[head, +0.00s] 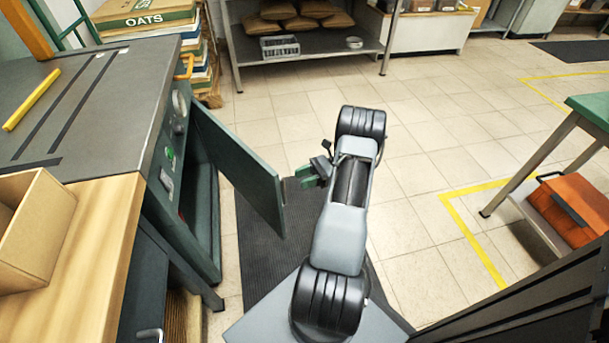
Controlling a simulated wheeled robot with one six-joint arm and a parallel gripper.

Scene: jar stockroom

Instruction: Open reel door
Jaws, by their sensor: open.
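The reel door (240,165) is a dark green panel on the front of a grey-topped machine (95,110). It stands swung out from the machine front, with a dark opening (200,215) showing behind it. My gripper (303,176) is just right of the door's free edge, with small green fingers pointing toward it. The gripper is open and appears empty. A small gap seems to lie between fingers and door, but I cannot tell for sure whether they touch. No door handle can be made out from here.
A black floor mat (257,260) lies under the door and my arm. A cardboard box (30,225) sits on the wooden counter at left. A shelf with sacks (300,22) stands at the back. A table with an orange case (570,208) is at right. Tiled floor between is clear.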

